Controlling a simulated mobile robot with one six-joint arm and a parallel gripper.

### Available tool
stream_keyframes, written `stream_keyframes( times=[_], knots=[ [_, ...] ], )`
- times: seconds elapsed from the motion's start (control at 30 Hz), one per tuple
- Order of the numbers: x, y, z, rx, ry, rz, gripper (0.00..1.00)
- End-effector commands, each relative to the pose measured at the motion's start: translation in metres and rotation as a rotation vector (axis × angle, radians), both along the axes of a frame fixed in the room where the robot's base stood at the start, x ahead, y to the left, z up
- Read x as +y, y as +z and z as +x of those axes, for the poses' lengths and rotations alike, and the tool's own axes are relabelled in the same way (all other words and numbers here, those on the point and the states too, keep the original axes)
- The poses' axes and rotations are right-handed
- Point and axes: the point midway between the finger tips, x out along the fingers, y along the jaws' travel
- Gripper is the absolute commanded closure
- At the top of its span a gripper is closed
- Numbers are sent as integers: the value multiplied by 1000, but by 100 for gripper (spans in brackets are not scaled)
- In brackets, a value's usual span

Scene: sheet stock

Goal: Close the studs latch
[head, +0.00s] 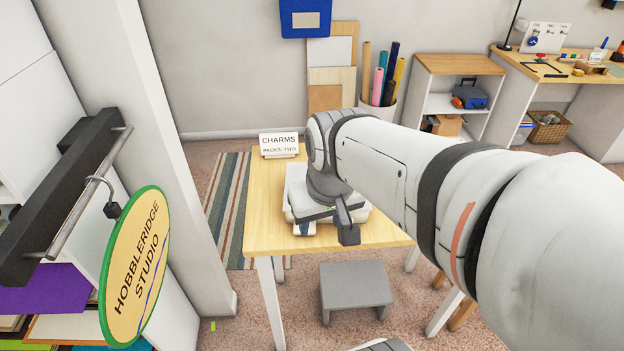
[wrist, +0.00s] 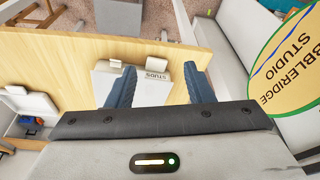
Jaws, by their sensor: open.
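A white case (wrist: 106,84) with a STUDS label (wrist: 156,77) lies on the wooden table (wrist: 75,60), seen in the wrist view. A small pale tab (wrist: 162,67) sits at the label's upper edge, and another tab (wrist: 115,64) stands to its left. I cannot tell which is the studs latch or how it stands. My gripper (wrist: 158,69) is open, its two dark fingers spread either side of the label, with nothing held. In the head view my gripper (head: 348,235) is over the table's front part and hides most of the white case (head: 296,178).
A CHARMS sign (head: 279,144) stands at the table's back left. A grey stool (head: 355,288) is at the table's front. A round Hobbleridge Studio sign (head: 136,268) hangs at the left. The table's left part is clear.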

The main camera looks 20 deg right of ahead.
Motion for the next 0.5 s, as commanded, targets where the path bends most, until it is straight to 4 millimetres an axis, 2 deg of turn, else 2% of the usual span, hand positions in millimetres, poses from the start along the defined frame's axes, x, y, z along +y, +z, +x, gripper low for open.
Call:
stream_keyframes(
  times=[0.03, 0.3, 0.5],
  knots=[
    [-16, -14, 11, 27, -44, 4, 53],
    [-75, -69, 76, 163, -219, 27, 53],
    [-109, -102, 103, 225, -301, 43, 53]
  ],
)
